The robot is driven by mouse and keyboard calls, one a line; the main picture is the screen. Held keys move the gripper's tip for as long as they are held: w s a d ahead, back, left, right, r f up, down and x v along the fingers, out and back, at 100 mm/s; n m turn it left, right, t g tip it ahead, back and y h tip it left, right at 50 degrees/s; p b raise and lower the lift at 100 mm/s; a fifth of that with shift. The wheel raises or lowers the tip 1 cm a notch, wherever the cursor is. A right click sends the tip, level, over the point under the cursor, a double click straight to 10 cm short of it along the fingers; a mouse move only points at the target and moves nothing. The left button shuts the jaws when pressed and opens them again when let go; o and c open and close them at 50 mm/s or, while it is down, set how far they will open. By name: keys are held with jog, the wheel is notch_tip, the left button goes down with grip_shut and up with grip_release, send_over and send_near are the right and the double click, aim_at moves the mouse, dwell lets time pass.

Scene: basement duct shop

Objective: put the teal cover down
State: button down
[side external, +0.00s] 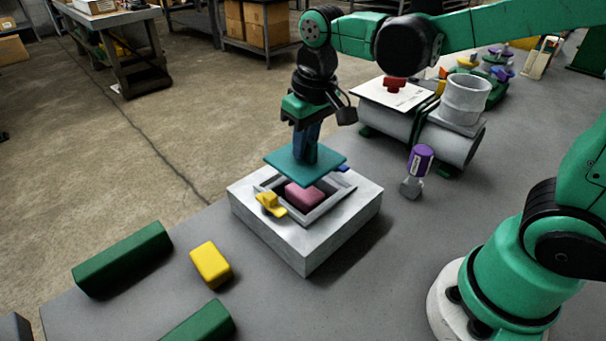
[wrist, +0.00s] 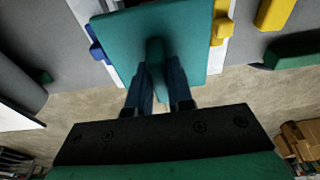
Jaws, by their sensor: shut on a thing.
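The teal cover (side external: 305,163) is a flat square plate, held roughly level above the open top of a pale grey square box (side external: 325,241). My gripper (side external: 307,148) is shut on the cover's upright handle, which shows between the fingers in the wrist view (wrist: 155,52). A pink block (side external: 305,196) shows inside the box opening, below the cover. A yellow clip (side external: 270,204) sits on the near left rim, and a blue clip (side external: 343,168) shows at the far right rim. The cover hides the back of the opening.
A yellow block (side external: 211,265) and green bars (side external: 123,259) lie on the grey bench at the left. A purple-and-grey tool (side external: 418,170) stands to the right of the box. Behind it is a grey duct (side external: 430,137) with a white collar (side external: 465,98).

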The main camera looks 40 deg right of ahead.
aim_at(331, 156)
jog(key=shift+f, duration=2.5)
jog(key=shift+f, duration=0.15)
jog(key=shift+f, duration=0.25)
jog(key=c, duration=0.8)
grip_release()
jog(key=r, duration=0.4)
jog(key=s+r, duration=0.1)
jog(key=r, duration=0.6)
jog(key=shift+s+r, duration=0.3)
jog(key=shift+r, duration=0.05)
jog(key=shift+s+r, duration=0.15)
jog(key=shift+r, duration=0.2)
jog(key=s+d+f+t, duration=0.1)
jog(key=f, duration=0.1)
jog(key=s+d+f+t, duration=0.1)
jog(key=f+t, duration=0.1)
jog(key=s+d+f+t, duration=0.1)
jog(key=t, duration=0.1)
jog(key=shift+s+f, duration=0.15)
jog(key=shift+f, duration=0.25)
